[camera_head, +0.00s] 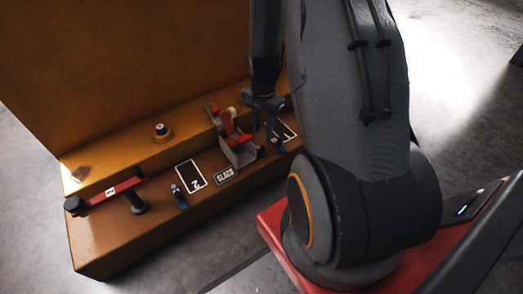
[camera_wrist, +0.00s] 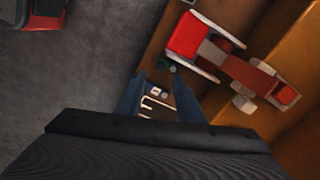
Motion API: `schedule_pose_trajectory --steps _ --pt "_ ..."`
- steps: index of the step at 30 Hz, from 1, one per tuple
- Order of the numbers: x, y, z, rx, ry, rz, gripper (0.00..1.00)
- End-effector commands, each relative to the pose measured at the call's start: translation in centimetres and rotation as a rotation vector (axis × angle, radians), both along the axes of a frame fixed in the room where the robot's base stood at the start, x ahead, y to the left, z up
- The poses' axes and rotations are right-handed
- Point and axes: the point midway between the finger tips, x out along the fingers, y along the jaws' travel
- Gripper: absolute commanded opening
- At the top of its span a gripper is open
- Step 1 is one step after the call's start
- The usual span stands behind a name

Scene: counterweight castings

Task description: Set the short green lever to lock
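In the wrist view a small dark green part (camera_wrist: 162,65), which looks like the short green lever, shows just beyond my fingertips on the brown casting. A small pale-and-blue piece (camera_wrist: 158,92) shows between the fingers; I cannot tell whether it belongs to the lever. My gripper (camera_wrist: 159,78) has its two blue fingers apart, with nothing clearly pinched. In the head view my gripper (camera_head: 264,132) points down beside the white-framed label 1 (camera_head: 285,130). The green lever cannot be made out there, and its setting cannot be read.
A red-and-grey clamp-like fitting (camera_wrist: 225,55) stands close right of my fingers; it also shows in the head view (camera_head: 236,145). A tall brown wall rises behind.

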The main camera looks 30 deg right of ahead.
Motion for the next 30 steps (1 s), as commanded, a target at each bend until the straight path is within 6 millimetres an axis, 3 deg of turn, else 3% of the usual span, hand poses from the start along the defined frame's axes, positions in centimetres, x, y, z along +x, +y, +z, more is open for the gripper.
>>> schedule_pose_trajectory --steps 10,21,30 --pt "0.2 -0.4 -3.0 0.000 0.000 -0.022 0.34" --pt "0.2 -0.3 -8.3 0.000 0.000 -0.021 0.34" --pt "0.2 -0.4 -8.9 0.000 -0.001 -0.021 0.34"
